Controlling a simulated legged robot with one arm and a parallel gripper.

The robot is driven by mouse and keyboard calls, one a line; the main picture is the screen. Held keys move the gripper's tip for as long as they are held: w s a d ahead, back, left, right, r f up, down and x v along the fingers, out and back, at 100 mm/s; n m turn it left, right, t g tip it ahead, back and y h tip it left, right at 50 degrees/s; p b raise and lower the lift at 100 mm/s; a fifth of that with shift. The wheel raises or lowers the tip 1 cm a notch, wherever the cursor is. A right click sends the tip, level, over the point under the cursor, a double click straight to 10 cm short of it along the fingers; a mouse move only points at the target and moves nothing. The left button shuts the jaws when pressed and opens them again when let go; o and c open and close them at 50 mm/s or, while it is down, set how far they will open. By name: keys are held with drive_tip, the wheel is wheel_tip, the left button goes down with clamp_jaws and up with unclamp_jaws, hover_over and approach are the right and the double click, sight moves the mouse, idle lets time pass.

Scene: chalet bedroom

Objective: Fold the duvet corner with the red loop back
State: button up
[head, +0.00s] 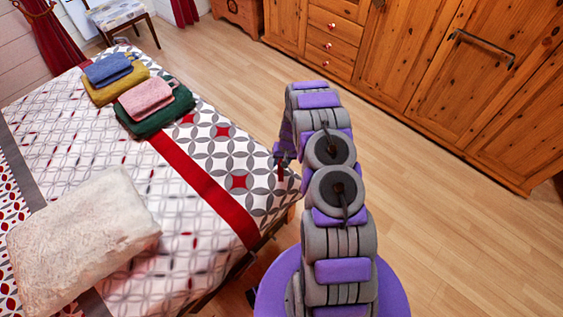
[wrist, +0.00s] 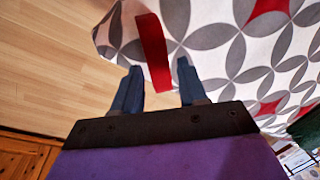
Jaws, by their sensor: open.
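The duvet (head: 200,205) has a white and grey circle pattern with red diamonds and a red stripe. It covers the bed, and its patterned corner also fills the upper right of the wrist view (wrist: 215,60). The red loop (wrist: 153,45) is a short strap at the duvet's edge, and it shows small and dark red in the head view (head: 281,173). My gripper (wrist: 160,66) is open, one finger on each side of the loop's lower part. I cannot tell whether either finger touches it. In the head view my gripper (head: 283,156) is at the bed's corner, partly hidden by my arm.
Folded towels, blue on yellow (head: 115,88) and pink on green (head: 160,118), lie on the bed. A cream fluffy cushion (head: 85,245) lies nearer. Wooden cabinets (head: 430,75) line the right. Bare wooden floor (head: 225,75) lies between bed and cabinets. A chair (head: 118,15) stands at the back.

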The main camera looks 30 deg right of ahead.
clamp_jaws()
idle(0.3)
idle(0.4)
